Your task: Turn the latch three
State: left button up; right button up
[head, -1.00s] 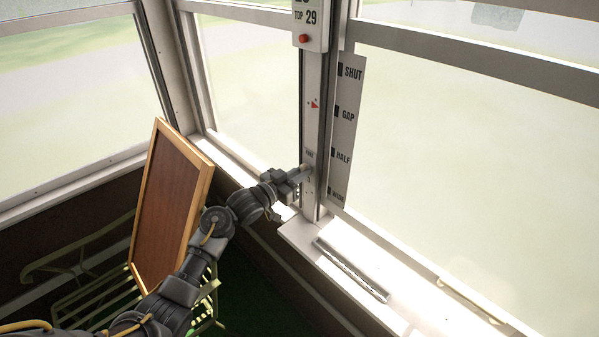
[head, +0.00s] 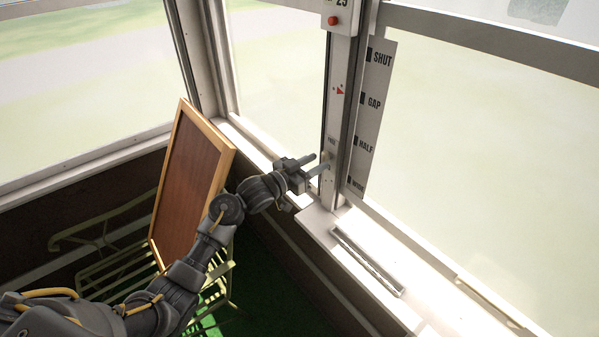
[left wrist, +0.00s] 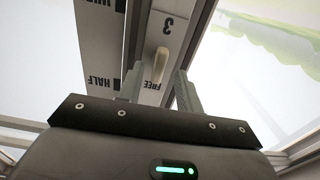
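The latch shows in the left wrist view as a short cream lever (left wrist: 160,65) on the white window post, beside the marks "3" and "FREE". In the head view it is too small to make out clearly beside my fingers. My left gripper (head: 321,163) is at the lower part of the post (head: 340,120). In the left wrist view its two grey fingers (left wrist: 158,85) stand apart, with the lever in line with the gap between them near the tips. I see no finger touching the lever. My right gripper is out of view.
A strip (head: 372,115) marked SHUT, GAP, HALF and WIDE runs beside the post. A box with a red button (head: 334,20) is above. A framed brown board (head: 188,190) leans on a slatted bench (head: 100,260) near my left arm. A metal rail (head: 367,262) lies on the sill.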

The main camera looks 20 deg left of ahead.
pick_arm(q)
jog(key=b+v, duration=0.2)
jog(key=v, duration=0.6)
jog(key=shift+a, duration=0.1)
